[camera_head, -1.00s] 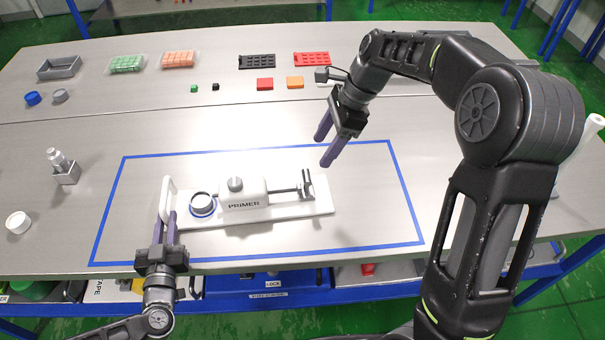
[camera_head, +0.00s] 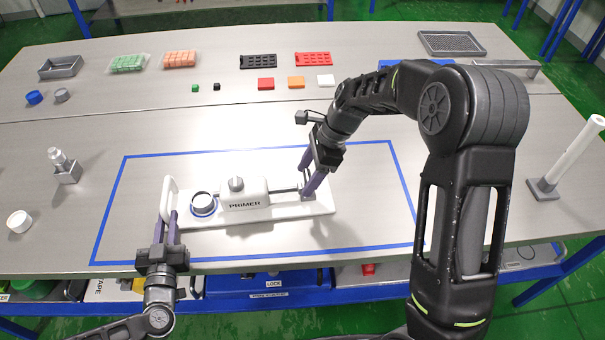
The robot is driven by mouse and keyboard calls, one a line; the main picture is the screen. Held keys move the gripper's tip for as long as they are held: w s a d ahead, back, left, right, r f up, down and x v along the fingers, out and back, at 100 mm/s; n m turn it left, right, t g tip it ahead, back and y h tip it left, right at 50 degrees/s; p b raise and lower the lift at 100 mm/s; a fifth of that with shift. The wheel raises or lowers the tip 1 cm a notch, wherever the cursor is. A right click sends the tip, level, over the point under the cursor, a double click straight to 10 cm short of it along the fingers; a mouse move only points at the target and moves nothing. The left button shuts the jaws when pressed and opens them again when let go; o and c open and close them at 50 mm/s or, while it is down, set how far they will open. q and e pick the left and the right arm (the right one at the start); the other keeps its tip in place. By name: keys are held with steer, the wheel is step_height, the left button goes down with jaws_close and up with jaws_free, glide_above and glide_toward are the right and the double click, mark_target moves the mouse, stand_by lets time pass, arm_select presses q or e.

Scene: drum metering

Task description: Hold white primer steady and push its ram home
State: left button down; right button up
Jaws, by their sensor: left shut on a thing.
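The white primer (camera_head: 243,193) lies on its white base inside the blue tape outline. A round grey-rimmed cup with a blue ring (camera_head: 203,204) is at its left end. Its ram (camera_head: 284,190) is a dark rod sticking out of the right side, with an upright end piece mostly hidden behind my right fingers. My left gripper (camera_head: 171,222) is shut on the upright white handle (camera_head: 167,196) at the base's left end. My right gripper (camera_head: 308,174) is open, its purple fingers spread apart at the ram's outer end; whether they touch it I cannot tell.
A metal fitting on a block (camera_head: 66,168) and a white cap (camera_head: 19,221) stand left of the outline. A white post on a grey foot (camera_head: 570,158) stands at the right. Trays and small coloured blocks line the back. The tape area right of the primer is clear.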

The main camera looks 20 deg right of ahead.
jaws_close()
stand_by(0.5)
steer(key=shift+a, duration=0.15)
